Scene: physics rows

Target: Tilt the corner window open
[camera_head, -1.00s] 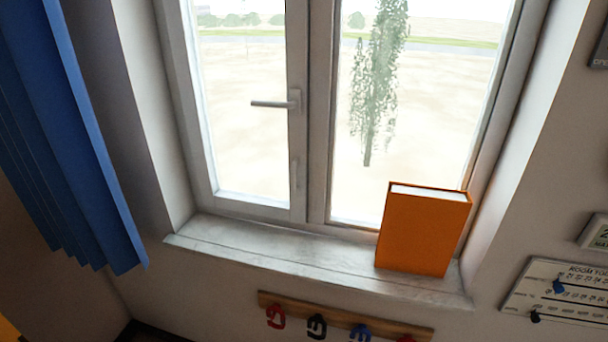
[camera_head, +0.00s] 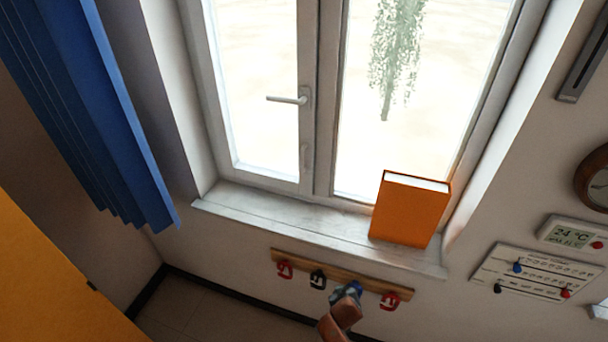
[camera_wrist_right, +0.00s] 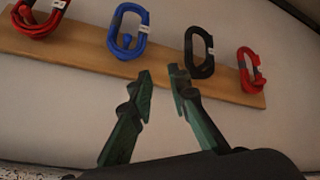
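The white-framed window (camera_head: 328,95) has two panes, and its left sash looks closed in the frame. Its handle (camera_head: 288,99) sits on the right stile of the left sash and points left, about horizontal. My right gripper (camera_wrist_right: 161,75) is open and empty in the right wrist view, its dark green fingers apart, below the hook rail in that picture. In the head view my right arm and gripper (camera_head: 345,295) show at the bottom, in front of the rail, well below the handle. My left gripper is not in view.
An orange book (camera_head: 408,212) stands on the right of the sill (camera_head: 300,222). A blue curtain (camera_head: 90,120) hangs left. A thermostat (camera_head: 572,235), calendar board (camera_head: 530,272) and clock (camera_head: 597,180) are right.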

